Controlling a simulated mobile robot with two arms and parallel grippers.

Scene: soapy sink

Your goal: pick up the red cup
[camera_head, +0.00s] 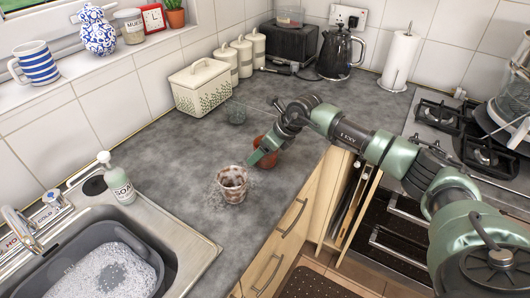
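A reddish-brown cup (271,161) stands on the grey countertop (180,148) near the middle of the view. My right gripper (259,153) reaches in from the right and is right at this cup. Its green finger covers part of the cup. I cannot tell whether the fingers are around the cup, or whether they are open or shut. My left gripper is not in view.
A patterned brown-and-white glass (233,185) stands just in front of the cup, and a clear glass (236,113) behind it. A soap bottle (117,180) stands by the sink (190,259). A bread bin (201,87) and kettle (338,54) stand farther back.

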